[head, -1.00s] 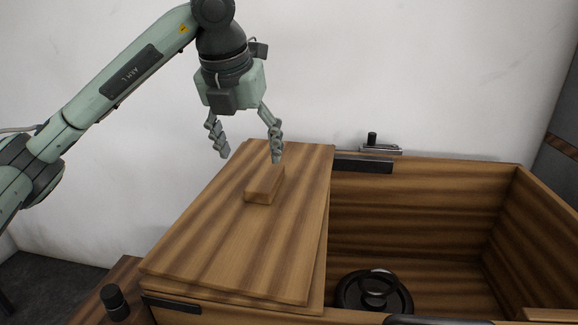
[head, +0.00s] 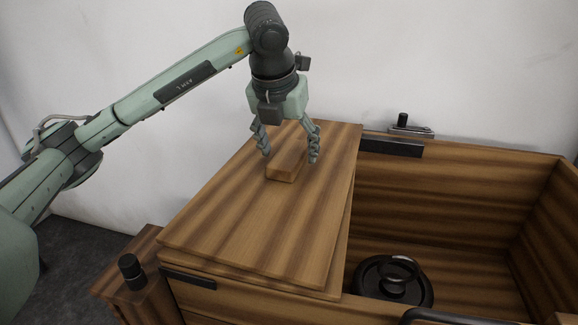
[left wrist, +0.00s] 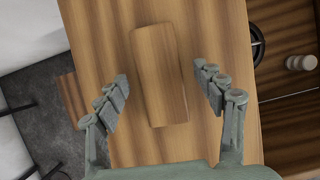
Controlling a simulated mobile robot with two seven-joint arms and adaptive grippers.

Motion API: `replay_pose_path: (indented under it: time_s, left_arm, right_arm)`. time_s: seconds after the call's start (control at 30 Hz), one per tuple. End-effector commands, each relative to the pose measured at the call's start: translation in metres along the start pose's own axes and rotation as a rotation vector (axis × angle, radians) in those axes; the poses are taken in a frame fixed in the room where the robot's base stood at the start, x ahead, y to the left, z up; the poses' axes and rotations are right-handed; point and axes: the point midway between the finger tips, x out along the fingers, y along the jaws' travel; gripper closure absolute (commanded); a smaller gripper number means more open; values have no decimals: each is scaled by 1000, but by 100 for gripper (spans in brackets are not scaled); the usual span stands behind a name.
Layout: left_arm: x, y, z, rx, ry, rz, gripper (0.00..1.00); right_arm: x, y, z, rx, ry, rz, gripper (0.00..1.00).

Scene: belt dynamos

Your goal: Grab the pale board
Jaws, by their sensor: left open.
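The pale board (head: 250,225) is a flat striped wooden panel lying over the left part of a wooden box. A small raised wooden block (head: 283,172) sits on its top, toward the far end; the block also shows in the left wrist view (left wrist: 160,75). My left gripper (head: 289,157) points down over the block. Its fingers are open, one on each side of the block, with gaps showing in the left wrist view (left wrist: 162,80). I cannot tell whether the fingertips touch the board. My right gripper is not in view.
The wooden box (head: 450,195) is open on the right, with a dark round wheel-like part (head: 392,285) inside. Black handles or latches (head: 402,120) stand on its back rim. A black knob (head: 131,270) is at the front left. A white wall (head: 450,60) rises behind.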

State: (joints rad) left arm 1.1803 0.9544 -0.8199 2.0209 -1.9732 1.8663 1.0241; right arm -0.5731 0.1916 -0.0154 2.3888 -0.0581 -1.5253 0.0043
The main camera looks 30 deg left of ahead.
Motion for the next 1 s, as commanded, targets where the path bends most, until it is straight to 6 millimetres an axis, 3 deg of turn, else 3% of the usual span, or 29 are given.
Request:
replay_pose_path:
  time_s: [0.07, 0.6, 1.0]
  left_arm:
    - [0, 0, 0, 0, 0, 0, 31]
    - [-1, 0, 0, 0, 0, 0, 98]
    - [-3, 0, 2, -1, -4, -2, 100]
  right_arm:
    - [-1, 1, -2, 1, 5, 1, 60]
    - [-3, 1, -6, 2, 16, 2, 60]
    - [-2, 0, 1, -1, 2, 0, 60]
